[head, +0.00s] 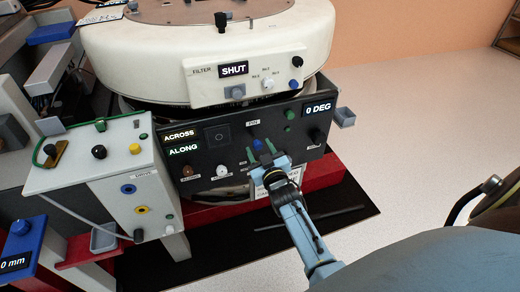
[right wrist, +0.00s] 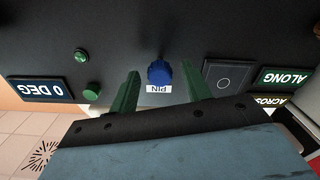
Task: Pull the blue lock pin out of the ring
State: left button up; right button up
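The blue lock pin (right wrist: 160,72) sticks out of a dark panel (head: 225,165), with a "PIN" label beside it in the right wrist view. In the head view the pin (head: 258,144) shows small, close to the green fingertips. My right gripper (head: 261,151) is open at the panel. In the right wrist view its green fingers (right wrist: 159,68) stand on either side of the pin, with a gap on both sides. I cannot tell how deep the pin sits. The ring itself is not clearly visible behind the panel. My left gripper is not in view.
The panel also carries a "0 DEG" display (head: 319,108), green buttons (right wrist: 92,91) and "ACROSS" and "ALONG" labels. A white housing (head: 130,55) overhangs it, its display reading "SHUT". A white valve box (head: 85,160) stands at left. The floor at right is open.

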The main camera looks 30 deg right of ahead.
jog(key=shift+s, duration=0.1)
jog(key=shift+s+a, duration=0.15)
jog(key=shift+s, duration=0.2)
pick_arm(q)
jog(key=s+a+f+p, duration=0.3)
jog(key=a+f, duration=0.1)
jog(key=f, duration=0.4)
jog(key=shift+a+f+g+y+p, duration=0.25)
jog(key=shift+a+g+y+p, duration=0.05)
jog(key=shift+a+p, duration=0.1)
pick_arm(e)
jog(key=v, duration=1.2)
jog(key=shift+s, duration=0.2)
